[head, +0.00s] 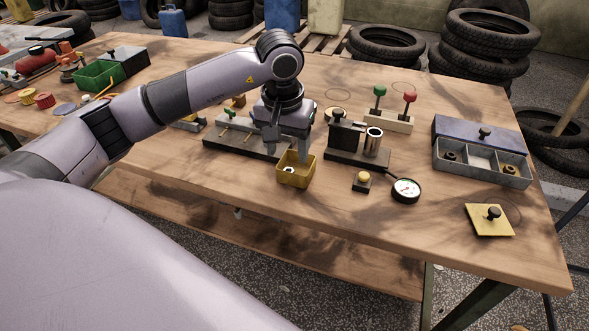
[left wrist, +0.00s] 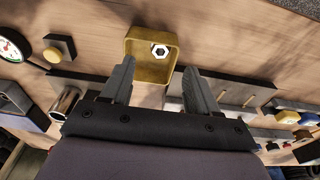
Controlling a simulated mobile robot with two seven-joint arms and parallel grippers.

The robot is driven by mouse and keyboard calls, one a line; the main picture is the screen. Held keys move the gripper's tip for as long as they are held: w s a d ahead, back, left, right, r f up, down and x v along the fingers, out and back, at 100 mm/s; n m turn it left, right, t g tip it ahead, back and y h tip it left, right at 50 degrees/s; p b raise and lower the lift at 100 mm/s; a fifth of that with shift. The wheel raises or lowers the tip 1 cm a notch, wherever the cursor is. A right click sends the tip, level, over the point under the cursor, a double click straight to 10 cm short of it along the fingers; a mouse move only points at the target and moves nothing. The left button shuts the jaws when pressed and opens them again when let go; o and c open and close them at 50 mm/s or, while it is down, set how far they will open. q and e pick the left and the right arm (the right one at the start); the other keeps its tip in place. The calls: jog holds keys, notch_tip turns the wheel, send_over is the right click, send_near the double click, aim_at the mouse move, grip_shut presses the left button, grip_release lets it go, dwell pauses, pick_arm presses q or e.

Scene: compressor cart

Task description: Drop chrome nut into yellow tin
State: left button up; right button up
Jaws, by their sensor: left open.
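The yellow tin (head: 297,180) stands open on the wooden bench, near its front edge. The chrome nut (left wrist: 160,50) lies inside the tin on its floor, as the left wrist view shows; the tin's rim (left wrist: 128,42) runs all round it. In the head view the nut (head: 291,170) shows as a small bright spot in the tin. My left gripper (head: 289,158) is above the tin, pointing down. Its two fingers (left wrist: 158,72) are spread apart with nothing between them. My right gripper is in neither view.
A dark block with pegs (head: 235,139) stands behind the tin. To the right are a dark stand with a metal cylinder (head: 373,142), a yellow button (head: 362,178) and a dial gauge (head: 406,189). A grey compartment tray (head: 482,167) is farther right. Bare wood lies in front.

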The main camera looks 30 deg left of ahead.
pick_arm(q)
jog(key=r, duration=0.5)
jog(key=shift+s+d+r, duration=0.1)
jog(key=shift+s+r, duration=0.15)
jog(key=shift+s, duration=0.1)
